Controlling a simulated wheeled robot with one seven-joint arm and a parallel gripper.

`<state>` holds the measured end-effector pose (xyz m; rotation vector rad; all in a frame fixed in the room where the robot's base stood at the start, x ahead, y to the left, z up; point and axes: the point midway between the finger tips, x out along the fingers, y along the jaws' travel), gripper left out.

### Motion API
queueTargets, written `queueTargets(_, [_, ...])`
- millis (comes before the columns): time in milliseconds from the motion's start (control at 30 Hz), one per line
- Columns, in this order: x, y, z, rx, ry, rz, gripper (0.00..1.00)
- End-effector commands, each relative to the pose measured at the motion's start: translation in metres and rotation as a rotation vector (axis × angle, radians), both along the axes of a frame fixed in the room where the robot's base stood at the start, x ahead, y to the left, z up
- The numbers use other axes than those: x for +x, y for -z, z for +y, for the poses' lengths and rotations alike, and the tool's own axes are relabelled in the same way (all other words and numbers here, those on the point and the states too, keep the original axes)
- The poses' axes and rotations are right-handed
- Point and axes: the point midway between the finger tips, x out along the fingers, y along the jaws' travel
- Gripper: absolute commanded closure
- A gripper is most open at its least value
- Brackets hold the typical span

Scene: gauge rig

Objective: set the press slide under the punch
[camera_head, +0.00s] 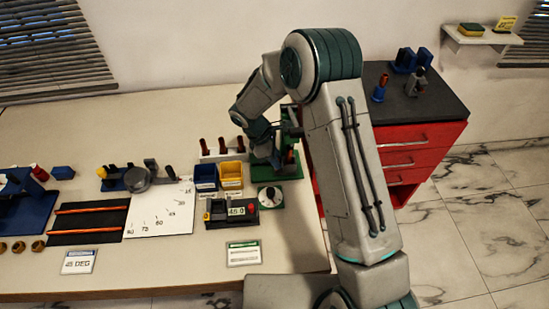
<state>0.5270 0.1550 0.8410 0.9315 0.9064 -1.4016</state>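A green stand (292,170) with an upright column is at the right end of the table, partly behind my arm; it may be the press. My gripper (275,161) points down at its left side, close to it. My own arm covers much of the stand, so the slide and the punch cannot be made out. Whether my fingers are open or hold anything is too small to tell. A blue fixture (25,210) with a red knob stands at the left edge, partly cut off by the frame.
Blue (206,177) and yellow (231,175) bins stand left of my gripper. In front are a dial (270,197) and a digital readout (231,212). A white angle chart (160,209) lies mid-table. A red cabinet (415,155) stands right.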

Motion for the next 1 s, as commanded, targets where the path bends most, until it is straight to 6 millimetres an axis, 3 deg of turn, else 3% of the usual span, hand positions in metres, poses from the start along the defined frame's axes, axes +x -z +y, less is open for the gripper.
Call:
queueTargets(367, [0.002,-0.007,-0.001,-0.004,0.002,-0.003,0.77])
queueTargets(800, [0.002,-0.071,0.033,-0.001,-0.021,-0.01,0.77])
queueTargets(1000, [0.002,-0.074,0.031,-0.002,-0.006,-0.003,0.77])
